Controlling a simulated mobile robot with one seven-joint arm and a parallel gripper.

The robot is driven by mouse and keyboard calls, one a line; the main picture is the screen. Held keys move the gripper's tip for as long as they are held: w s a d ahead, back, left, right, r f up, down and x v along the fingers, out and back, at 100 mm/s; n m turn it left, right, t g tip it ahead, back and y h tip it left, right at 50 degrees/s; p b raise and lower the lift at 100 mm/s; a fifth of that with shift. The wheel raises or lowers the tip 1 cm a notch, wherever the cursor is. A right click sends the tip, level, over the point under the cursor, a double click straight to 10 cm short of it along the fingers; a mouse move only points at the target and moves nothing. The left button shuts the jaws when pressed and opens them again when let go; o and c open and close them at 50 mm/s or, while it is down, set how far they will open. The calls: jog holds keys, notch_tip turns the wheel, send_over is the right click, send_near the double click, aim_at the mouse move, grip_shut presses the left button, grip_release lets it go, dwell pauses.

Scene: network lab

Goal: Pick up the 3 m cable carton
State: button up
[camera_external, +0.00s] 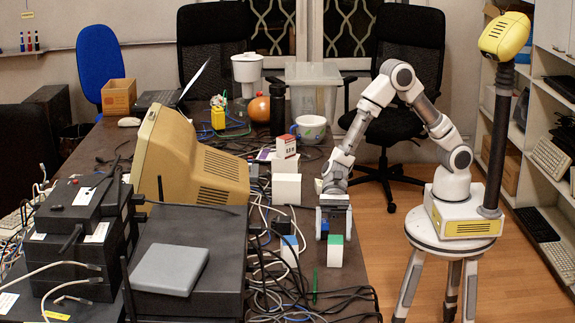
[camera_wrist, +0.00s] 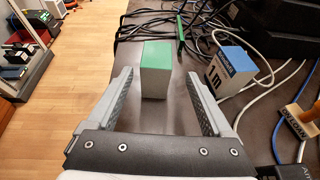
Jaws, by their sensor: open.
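A small carton with a green top and pale sides (camera_external: 335,257) stands upright near the table's right edge; no length marking on it is readable. In the wrist view the green-topped carton (camera_wrist: 155,72) is just beyond and between the fingertips, with gaps on both sides. My gripper (camera_external: 334,233) is open and empty, pointing down close to it; its two fingers also show in the wrist view (camera_wrist: 159,80). A blue-topped carton (camera_external: 290,251) stands to the left; in the wrist view this carton (camera_wrist: 230,75) reads like "1 M".
Loose cables (camera_external: 270,295) lie around the blue-topped carton and the table's front. A beige monitor (camera_external: 185,160) stands left. Open floor (camera_external: 385,235) is to the right.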

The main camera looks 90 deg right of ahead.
aim_at(336, 237)
jog(key=x, duration=0.1)
jog(key=b+x, duration=0.1)
jog(key=x, duration=0.3)
jog(key=shift+s+a+r+b, duration=0.2)
jog(key=shift+s+a+b, duration=0.05)
jog(key=shift+b, duration=0.1)
jog(key=shift+c, duration=0.2)
grip_shut()
